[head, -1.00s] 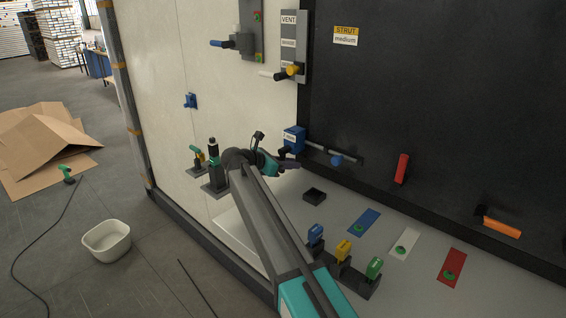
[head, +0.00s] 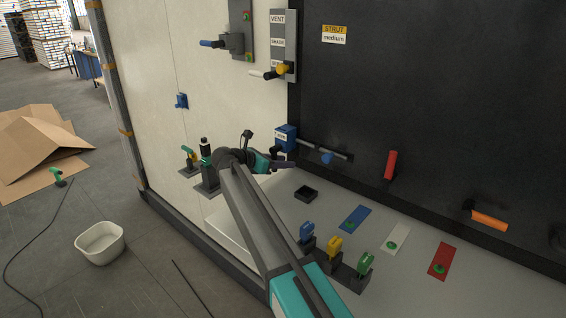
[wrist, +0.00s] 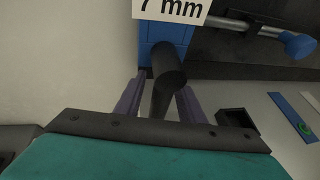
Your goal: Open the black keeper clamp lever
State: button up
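The blue clamp block (head: 285,135) is mounted low on the cream wall near the corner with the dark panel. Its black lever (head: 276,151) shows only in part in the head view, close to my gripper (head: 284,164). In the wrist view the black lever (wrist: 166,78) is a thick round handle that points towards the camera, below the blue block (wrist: 162,30) and its "7 mm" label. My gripper (wrist: 160,95) is open, with one finger on each side of the lever. A gap shows on the left side; contact on the right cannot be told.
A grey rod with a blue knob (head: 327,158) runs right from the block. A small black tray (head: 305,193) lies on the floor below. Blue, yellow and green handled tools (head: 335,246) stand in front. A red handle (head: 391,165) and an orange handle (head: 489,220) are on the dark panel.

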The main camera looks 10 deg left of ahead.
jog(key=shift+w, duration=0.1)
jog(key=shift+s+a+r+b, duration=0.1)
jog(key=shift+s+a+b, duration=0.25)
jog(key=shift+s, duration=0.1)
jog(key=b+v, duration=0.4)
jog(key=v, duration=0.8)
jog(key=shift+s+a+r+b, duration=0.15)
jog(key=shift+s+r+b, duration=0.1)
jog(key=shift+b, duration=0.1)
